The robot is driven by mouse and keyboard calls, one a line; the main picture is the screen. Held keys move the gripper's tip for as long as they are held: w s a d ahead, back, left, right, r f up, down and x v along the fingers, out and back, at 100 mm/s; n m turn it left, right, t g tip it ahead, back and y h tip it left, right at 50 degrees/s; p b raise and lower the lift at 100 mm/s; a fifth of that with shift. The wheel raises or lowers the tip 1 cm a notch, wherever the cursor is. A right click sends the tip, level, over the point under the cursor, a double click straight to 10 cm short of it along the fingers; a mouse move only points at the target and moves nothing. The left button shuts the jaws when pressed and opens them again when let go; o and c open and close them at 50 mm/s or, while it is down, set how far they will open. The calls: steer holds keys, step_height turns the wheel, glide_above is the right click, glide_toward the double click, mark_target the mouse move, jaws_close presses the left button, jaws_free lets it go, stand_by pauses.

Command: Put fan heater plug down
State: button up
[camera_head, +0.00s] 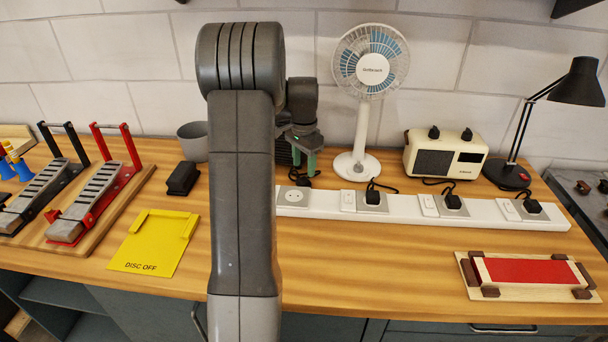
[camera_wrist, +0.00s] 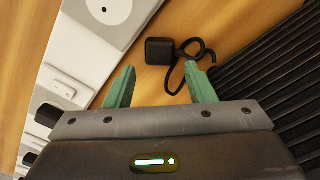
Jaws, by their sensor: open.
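The fan heater plug, a small black block (camera_wrist: 159,51), lies on the wooden bench in the wrist view, with its black cord curling to the right. In the head view a dark plug (camera_head: 304,182) shows just below my gripper. My gripper (camera_wrist: 160,70) is open with green fingers; the plug is just beyond the fingertips, roughly between them, with a visible gap. In the head view my gripper (camera_head: 304,165) points down behind the power strip. The black ribbed heater (camera_wrist: 270,75) stands close on the right in the wrist view; my arm mostly hides it in the head view.
The white power strip (camera_head: 402,208) runs in front; its leftmost socket (camera_head: 293,195) is empty and the other three hold black plugs. A white fan (camera_head: 363,160), a cream radio (camera_head: 446,154) and a black lamp (camera_head: 507,175) stand behind. A yellow "DISC OFF" plate (camera_head: 145,262) lies left.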

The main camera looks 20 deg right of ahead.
mark_target(304, 180)
step_height(304, 180, up, 8)
steer(key=shift+f, duration=0.15)
stand_by(0.3)
step_height(304, 180, down, 14)
steer(key=shift+r+b, duration=0.25)
steer(key=shift+b, duration=0.05)
steer(key=shift+r+p, duration=0.35)
steer(key=shift+r, duration=0.15)
